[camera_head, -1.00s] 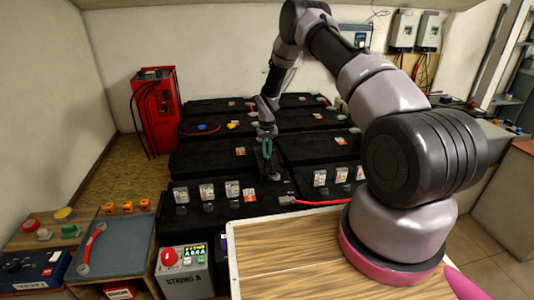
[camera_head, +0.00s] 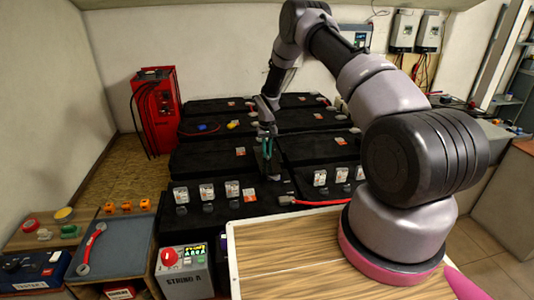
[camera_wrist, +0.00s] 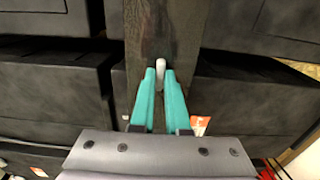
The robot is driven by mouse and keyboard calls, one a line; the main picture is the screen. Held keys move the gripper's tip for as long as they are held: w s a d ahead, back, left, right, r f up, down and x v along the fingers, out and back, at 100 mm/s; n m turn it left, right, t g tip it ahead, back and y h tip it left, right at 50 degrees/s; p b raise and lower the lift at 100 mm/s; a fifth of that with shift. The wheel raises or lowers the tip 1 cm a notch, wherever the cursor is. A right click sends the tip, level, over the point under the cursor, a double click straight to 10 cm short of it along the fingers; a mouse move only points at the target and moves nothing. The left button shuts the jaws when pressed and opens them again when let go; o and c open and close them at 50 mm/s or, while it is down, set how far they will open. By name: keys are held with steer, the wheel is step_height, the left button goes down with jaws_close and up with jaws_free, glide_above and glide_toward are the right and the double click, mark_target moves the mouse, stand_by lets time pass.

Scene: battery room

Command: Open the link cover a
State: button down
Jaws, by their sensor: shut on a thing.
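A dark, worn strip-like cover (camera_wrist: 160,22), which I take to be link cover a, stands out between the black battery blocks in the wrist view. A small pale knob (camera_wrist: 160,64) sits on it. My gripper (camera_wrist: 160,72) has its two teal fingers closed in on this knob, one on each side. In the head view my gripper (camera_head: 267,138) is above the middle of the battery bank, at the dark cover (camera_head: 268,166). The cover's lower end and hinge side are hidden or too small to tell.
Black battery blocks (camera_head: 205,158) lie around the cover, with white caps in the front row. A red cable (camera_head: 318,203) runs at the front right. A red charger (camera_head: 155,110) stands at the left. A wooden top (camera_head: 285,250) lies in front.

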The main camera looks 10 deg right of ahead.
steer(key=shift+a, duration=0.1)
steer(key=a, duration=1)
steer(key=shift+a, duration=0.15)
steer(key=c, duration=0.9)
jaws_free()
step_height(320, 180, up, 11)
steer(key=shift+f, duration=0.1)
